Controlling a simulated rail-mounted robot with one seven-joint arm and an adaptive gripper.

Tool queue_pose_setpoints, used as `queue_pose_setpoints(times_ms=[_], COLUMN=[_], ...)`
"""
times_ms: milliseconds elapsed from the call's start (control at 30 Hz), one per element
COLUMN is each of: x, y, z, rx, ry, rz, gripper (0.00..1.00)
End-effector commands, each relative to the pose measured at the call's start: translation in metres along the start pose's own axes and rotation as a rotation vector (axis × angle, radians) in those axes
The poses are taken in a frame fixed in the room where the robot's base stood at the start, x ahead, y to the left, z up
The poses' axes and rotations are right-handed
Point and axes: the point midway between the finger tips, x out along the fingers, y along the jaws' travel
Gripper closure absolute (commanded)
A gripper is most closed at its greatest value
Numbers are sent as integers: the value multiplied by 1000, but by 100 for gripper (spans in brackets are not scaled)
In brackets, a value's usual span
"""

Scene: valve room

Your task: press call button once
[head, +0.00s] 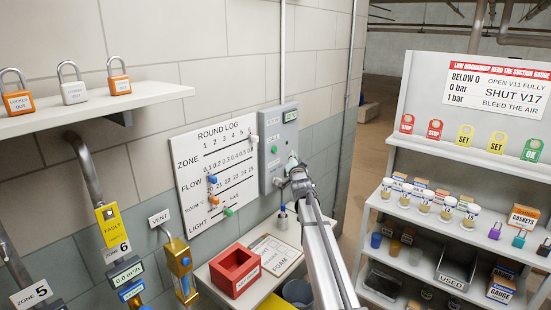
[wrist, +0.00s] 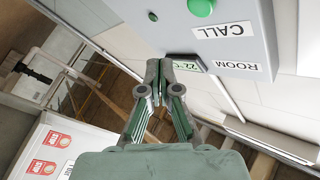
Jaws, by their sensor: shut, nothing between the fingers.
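In the wrist view the green button (wrist: 201,7) is at the top edge, beside the CALL label (wrist: 224,30), partly cut off by the frame. My gripper (wrist: 158,64) is shut and empty; its tips appear beside the panel's display end, apart from the button. In the head view my gripper (head: 293,165) is in front of the panel's lower right, below and right of the button.
A round log board (head: 218,175) with coloured pegs is left of the panel. A red box (head: 236,270) stands on a bench below. A shelf with padlocks (head: 75,92) is at upper left. A white shelf unit (head: 405,140) with tags and jars stands right.

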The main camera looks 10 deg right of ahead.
Motion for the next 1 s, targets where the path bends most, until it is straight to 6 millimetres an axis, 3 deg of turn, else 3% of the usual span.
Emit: queue_pose_setpoints(times_ms=[433,1000], x=[35,40], y=[-26,-29], z=[23,30], rx=[-1,-2], ry=[-1,0], rz=[-1,1], gripper=[100,100])
